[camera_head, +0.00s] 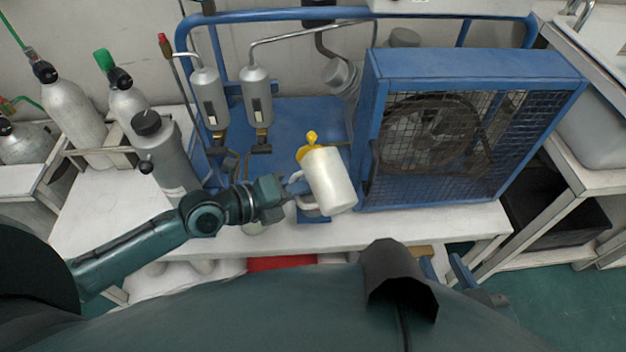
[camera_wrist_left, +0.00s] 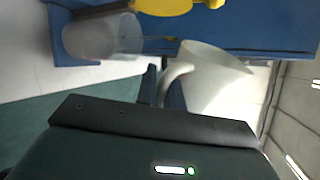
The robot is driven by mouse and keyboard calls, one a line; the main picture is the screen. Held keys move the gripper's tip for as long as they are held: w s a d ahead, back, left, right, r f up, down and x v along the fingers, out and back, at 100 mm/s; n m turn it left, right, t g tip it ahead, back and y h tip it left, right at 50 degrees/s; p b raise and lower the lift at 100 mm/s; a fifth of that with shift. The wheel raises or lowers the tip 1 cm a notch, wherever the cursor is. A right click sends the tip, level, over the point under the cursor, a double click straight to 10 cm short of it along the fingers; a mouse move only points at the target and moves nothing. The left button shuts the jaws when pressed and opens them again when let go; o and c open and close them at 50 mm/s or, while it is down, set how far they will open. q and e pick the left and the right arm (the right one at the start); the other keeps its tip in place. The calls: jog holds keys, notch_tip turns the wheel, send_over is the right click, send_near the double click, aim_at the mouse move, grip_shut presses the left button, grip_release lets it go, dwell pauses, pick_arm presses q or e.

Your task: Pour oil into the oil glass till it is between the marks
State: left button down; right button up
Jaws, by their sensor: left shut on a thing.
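My left gripper (camera_head: 297,187) is shut on the handle of a white jug (camera_head: 332,182), held above the bench front. The jug looks tilted, its yellow-piece end towards the back; it also shows in the left wrist view (camera_wrist_left: 215,78). A yellow piece (camera_head: 308,145) is just behind the jug and shows at the top of the left wrist view (camera_wrist_left: 172,6). A clear glass (camera_wrist_left: 102,38) is below the jug; in the head view the jug mostly hides it. I cannot make out marks or an oil level. My right gripper (camera_head: 445,266) is low at the front, its fingers apart and empty.
A blue frame with a caged fan (camera_head: 465,135) stands right of the jug. Two grey canisters (camera_head: 257,97) (camera_head: 210,98) hang behind left. Gas cylinders (camera_head: 72,112) stand at the left. The white bench front (camera_head: 430,220) is clear.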

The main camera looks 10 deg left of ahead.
dwell(0.3)
pick_arm(q)
jog(key=m, duration=0.2)
jog(key=t, duration=0.1)
jog(key=shift+s+d+r+m, duration=0.15)
jog(key=shift+s+r+m, duration=0.1)
jog(key=shift+m, duration=0.15)
dwell(0.7)
jog(key=shift+d+f+m+t+b, duration=0.1)
jog(key=shift+f+m+t+b, duration=0.35)
jog(key=shift+m, duration=0.55)
jog(key=shift+m, duration=0.3)
